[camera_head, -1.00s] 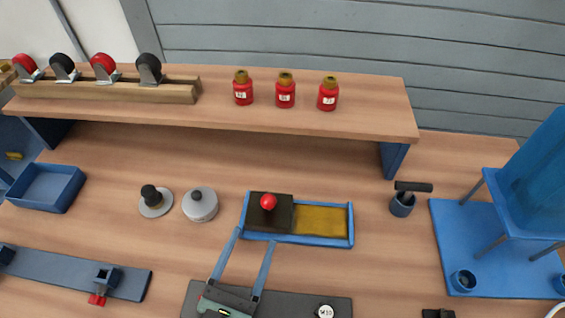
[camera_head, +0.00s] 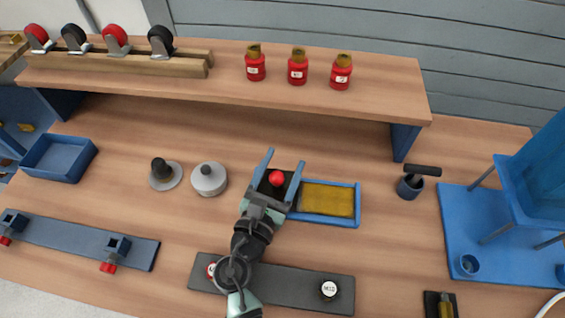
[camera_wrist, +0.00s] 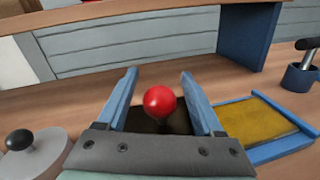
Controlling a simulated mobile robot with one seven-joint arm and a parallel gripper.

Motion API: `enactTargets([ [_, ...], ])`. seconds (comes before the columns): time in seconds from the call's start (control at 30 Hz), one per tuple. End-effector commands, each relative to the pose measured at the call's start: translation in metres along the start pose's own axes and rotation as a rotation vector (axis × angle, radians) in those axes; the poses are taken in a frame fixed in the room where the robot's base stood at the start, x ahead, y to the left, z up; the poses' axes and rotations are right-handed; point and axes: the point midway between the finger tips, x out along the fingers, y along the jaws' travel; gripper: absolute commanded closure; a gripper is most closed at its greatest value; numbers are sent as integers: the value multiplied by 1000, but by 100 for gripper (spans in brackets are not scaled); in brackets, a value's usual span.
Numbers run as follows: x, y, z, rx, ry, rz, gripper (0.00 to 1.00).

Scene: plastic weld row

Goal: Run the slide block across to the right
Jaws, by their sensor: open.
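The slide block is a dark block (camera_head: 290,184) with a red ball knob (camera_head: 277,178) on top. It sits at the left end of a blue-rimmed tray (camera_head: 358,205), whose bare yellow-brown floor (camera_head: 327,199) shows to its right. My gripper (camera_head: 285,160) is open, its two blue fingers standing on either side of the red knob. In the wrist view the knob (camera_wrist: 160,101) shows between the spread fingers (camera_wrist: 157,75), with a gap on each side. The dark block's near part is hidden behind my gripper.
A lidded grey pot (camera_head: 209,179) and a black-knobbed disc (camera_head: 164,174) stand left of the tray. A blue cup with a black-handled tool (camera_head: 411,185) stands to the right. A raised shelf (camera_head: 230,92) with red bottles runs behind. Bare table lies between tray and cup.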

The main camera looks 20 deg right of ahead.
Motion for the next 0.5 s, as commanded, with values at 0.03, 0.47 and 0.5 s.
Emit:
enactTargets([
  [0.03,1,0,0,0,0,0,31],
  [0.47,1,0,0,0,0,0,69],
  [0.5,1,0,0,0,0,0,76],
])
